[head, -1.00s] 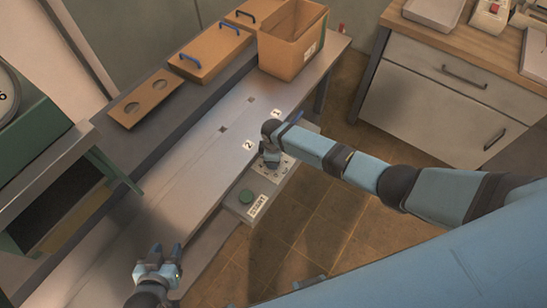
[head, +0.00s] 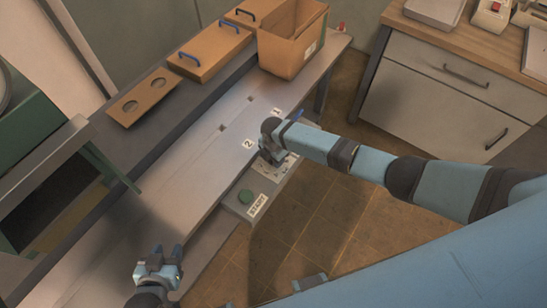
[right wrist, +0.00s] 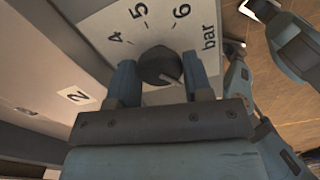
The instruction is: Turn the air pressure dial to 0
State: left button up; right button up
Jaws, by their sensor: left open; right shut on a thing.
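The air pressure dial (right wrist: 160,66) is a dark round knob with a white pointer line, on a pale plate (right wrist: 105,32) marked 4, 5, 6 and "bar". The line points toward the lower right of the right wrist view, away from the visible numbers. The rest of the scale is hidden behind my gripper. My right gripper (right wrist: 162,80) is shut on the dial, one finger on each side. In the head view my right gripper (head: 270,157) covers the dial at the bench's front. My left gripper (head: 160,268) is open and empty, at the lower left.
A green button (head: 245,197) with a START label (head: 258,205) sits beside the dial plate. An open orange box (head: 288,45) and a lidded orange case (head: 210,52) stand at the back of the bench. A drawer cabinet (head: 440,85) stands at the right. Floor lies between.

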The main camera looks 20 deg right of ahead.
jog(key=shift+n, duration=1.1)
jog(key=o, duration=0.9)
notch_tip(320, 180, up, 14)
jog(key=shift+f, duration=0.1)
